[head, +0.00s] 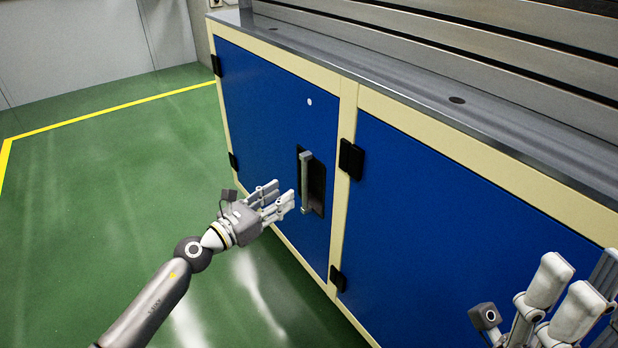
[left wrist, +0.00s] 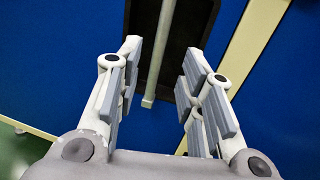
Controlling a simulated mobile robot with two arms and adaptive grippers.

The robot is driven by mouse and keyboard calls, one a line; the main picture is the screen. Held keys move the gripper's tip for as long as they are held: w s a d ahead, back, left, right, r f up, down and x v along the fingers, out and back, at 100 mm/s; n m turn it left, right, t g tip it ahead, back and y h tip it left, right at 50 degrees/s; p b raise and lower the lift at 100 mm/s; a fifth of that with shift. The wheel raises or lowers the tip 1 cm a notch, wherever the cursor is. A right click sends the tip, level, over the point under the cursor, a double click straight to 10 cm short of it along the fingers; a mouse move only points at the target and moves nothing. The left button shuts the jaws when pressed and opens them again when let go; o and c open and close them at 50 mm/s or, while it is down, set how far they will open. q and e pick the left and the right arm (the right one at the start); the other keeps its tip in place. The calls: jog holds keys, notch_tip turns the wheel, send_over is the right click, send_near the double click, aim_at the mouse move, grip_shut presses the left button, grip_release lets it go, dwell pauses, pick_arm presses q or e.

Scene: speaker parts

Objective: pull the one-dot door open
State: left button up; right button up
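The one-dot door (head: 268,130) is a blue panel with a single white dot near its top right, and it stands closed in its cream frame. Its handle (head: 306,182) is an upright grey bar in front of a dark recess (head: 318,188). My left gripper (head: 284,200) is open just left of the handle's lower part. In the left wrist view the handle (left wrist: 157,60) lies ahead, between the lines of the open fingers (left wrist: 165,75), and I see no contact. My right gripper (head: 560,300) is at the lower right, partly cut off, with its fingers apart and nothing seen between them.
A second blue door (head: 470,220) lies to the right, past a cream post (head: 343,180) with black hinges. A grey worktop (head: 400,80) runs above. The green floor (head: 110,190) left of the cabinet is clear, with a yellow line (head: 110,110).

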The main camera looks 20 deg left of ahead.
aim_at(304, 180)
pick_arm(q)
jog(key=b+x, duration=0.1)
jog(key=x, duration=0.8)
grip_shut()
